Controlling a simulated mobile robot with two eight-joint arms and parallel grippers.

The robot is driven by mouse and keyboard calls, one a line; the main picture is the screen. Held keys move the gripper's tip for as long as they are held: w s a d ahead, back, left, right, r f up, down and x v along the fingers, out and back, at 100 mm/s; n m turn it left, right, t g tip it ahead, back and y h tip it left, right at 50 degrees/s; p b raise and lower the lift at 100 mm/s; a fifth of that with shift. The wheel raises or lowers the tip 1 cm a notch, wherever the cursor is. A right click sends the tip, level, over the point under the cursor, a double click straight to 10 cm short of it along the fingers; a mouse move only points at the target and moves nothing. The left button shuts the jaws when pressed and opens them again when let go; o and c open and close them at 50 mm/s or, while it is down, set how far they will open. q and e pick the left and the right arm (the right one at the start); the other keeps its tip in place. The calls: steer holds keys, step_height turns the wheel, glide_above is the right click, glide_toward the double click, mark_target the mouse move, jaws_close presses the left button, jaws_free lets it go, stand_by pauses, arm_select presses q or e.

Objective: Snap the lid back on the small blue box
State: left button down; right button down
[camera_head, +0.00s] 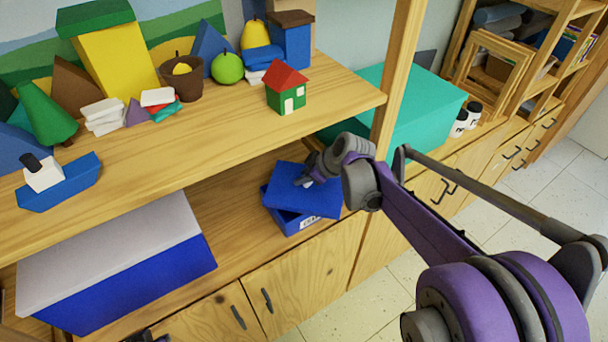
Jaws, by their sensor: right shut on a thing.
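The small blue box (289,223) stands on the lower shelf, near its front edge, with a pale label on its front. Its blue lid (318,200) lies over the top, shifted to the right and askew to the box. A strip of the box's left side shows uncovered. Whether the lid touches the rim all round cannot be told. My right gripper (306,181) is shut on the lid at its upper edge. A small dark part at the bottom edge seems to be my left gripper (146,337); its fingers cannot be made out.
A large blue box with a grey-white lid (110,245) stands left on the lower shelf. A wooden post (396,75) and teal box (415,100) stand right. Shelf between the blue boxes is clear.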

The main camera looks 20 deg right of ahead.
steer(key=n+y, duration=0.1)
steer(key=n, duration=0.1)
steer(key=n+g+y, duration=0.1)
steer(key=n, duration=0.1)
steer(key=shift+w+a+r+g+p, duration=0.1)
steer(key=shift+w+r+g+p, duration=0.05)
steer(key=shift+w+g+p, duration=0.2)
steer(key=shift+w+a+n+g+y+p, duration=0.15)
steer(key=shift+n+g+y, duration=0.25)
steer(key=shift+n, duration=0.45)
steer(key=shift+n+g+y+p, duration=0.1)
steer(key=shift+n+g+y, duration=0.15)
steer(key=shift+n+g, duration=0.4)
steer(key=shift+w+a+n+g+y+p, duration=0.1)
steer(key=shift+n+g+y+p, duration=0.2)
steer(key=shift+n, duration=0.7)
steer(key=shift+s+a, duration=0.1)
steer(key=shift+s, duration=0.2)
steer(key=shift+f+b, duration=0.6)
steer(key=shift+f, duration=0.35)
stand_by(0.5)
steer(key=shift+c, duration=0.2)
jaws_free()
stand_by(0.5)
steer(key=shift+r, duration=0.1)
